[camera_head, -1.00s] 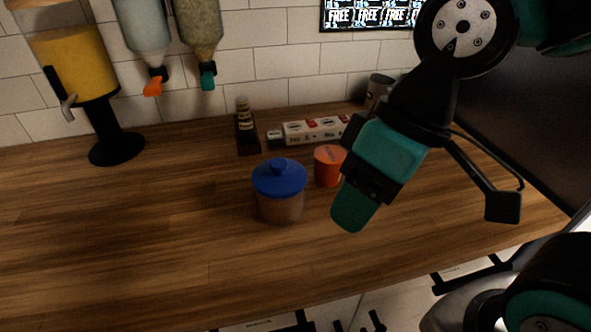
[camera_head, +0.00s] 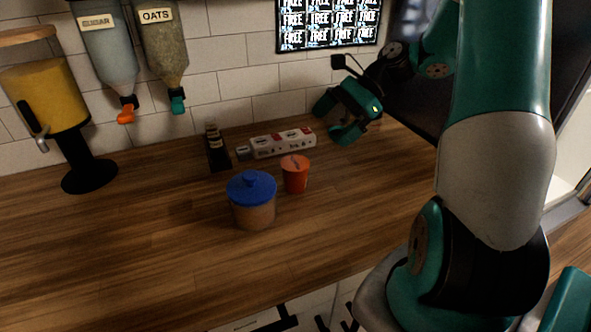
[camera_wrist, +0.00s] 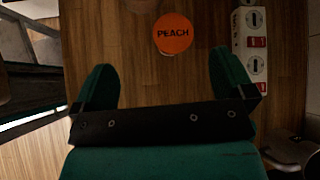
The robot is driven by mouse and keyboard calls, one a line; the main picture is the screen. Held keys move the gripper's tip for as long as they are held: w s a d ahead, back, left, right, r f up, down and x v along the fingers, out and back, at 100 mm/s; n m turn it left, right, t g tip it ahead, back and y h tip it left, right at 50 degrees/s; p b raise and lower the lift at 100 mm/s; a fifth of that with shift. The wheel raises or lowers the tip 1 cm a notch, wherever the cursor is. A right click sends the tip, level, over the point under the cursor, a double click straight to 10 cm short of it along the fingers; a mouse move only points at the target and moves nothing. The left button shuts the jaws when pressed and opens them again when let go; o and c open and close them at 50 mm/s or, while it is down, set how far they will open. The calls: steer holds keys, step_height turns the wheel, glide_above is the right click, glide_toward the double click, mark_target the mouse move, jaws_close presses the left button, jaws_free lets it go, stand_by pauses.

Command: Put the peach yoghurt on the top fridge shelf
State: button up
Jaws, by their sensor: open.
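The peach yoghurt (camera_head: 295,178) is an orange cup with a lighter orange lid, upright on the wooden counter in the head view. In the wrist view its round lid marked PEACH (camera_wrist: 173,34) shows from above, beyond the fingertips and between their lines. My gripper (camera_head: 334,120) is open and empty, to the right of and behind the cup in the head view, apart from it. In the wrist view the two teal fingers of my gripper (camera_wrist: 161,72) are spread wide. The fridge shelf is not clearly in view.
A blue-lidded jar (camera_head: 252,207) stands left of the cup, close to it. A yellow dispenser (camera_head: 52,103) stands at the left. The front of the wooden counter (camera_head: 120,255) is clear.

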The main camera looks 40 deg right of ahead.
steer(key=s+d+f+m+t, duration=0.1)
steer(key=d+m, duration=0.2)
steer(key=d, duration=0.2)
glide_toward(300, 162)
steer(key=shift+m, duration=0.3)
steer(key=x, duration=0.6)
steer(key=shift+s+a+f+p, duration=0.15)
steer(key=shift+s+f+p, duration=0.1)
steer(key=shift+p, duration=0.1)
steer(key=shift+w+p+x, duration=0.1)
steer(key=shift+p+x, duration=0.25)
steer(key=shift+x, duration=0.95)
steer(key=shift+w+p+x, duration=0.15)
steer(key=shift+p+x, duration=0.15)
steer(key=shift+x, duration=1)
steer(key=shift+r, duration=0.2)
steer(key=c, duration=1.1)
step_height(300, 162, up, 20)
